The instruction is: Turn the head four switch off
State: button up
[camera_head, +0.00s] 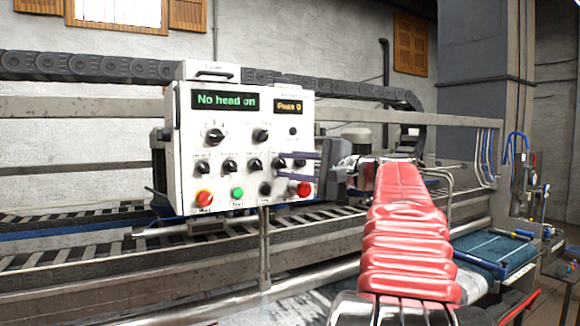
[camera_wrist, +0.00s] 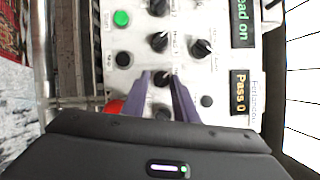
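The white control panel (camera_head: 244,200) faces me, with a row of several black head switches across its middle. The fourth switch from the left (camera_head: 279,163) is right at my gripper's fingertips. In the wrist view this switch (camera_wrist: 163,77) lies between the two purple fingertips. The display (camera_head: 225,101) reads "No head on".
A fifth switch (camera_wrist: 163,113) is close under the fingers. A red button (camera_head: 304,189) sits just below them, beside a black button (camera_head: 265,189) and a green button (camera_head: 237,193). A second display (camera_head: 289,107) reads "Pass 0". Machine rails run behind the panel.

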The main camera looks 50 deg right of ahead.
jog(key=o, duration=0.4)
jog(key=shift+c, duration=0.2)
jog(key=s+d, duration=0.1)
jog(key=s, duration=1.2)
jog(key=shift+s+d, duration=0.15)
jog(key=shift+s, duration=0.25)
jog(key=shift+f, duration=0.1)
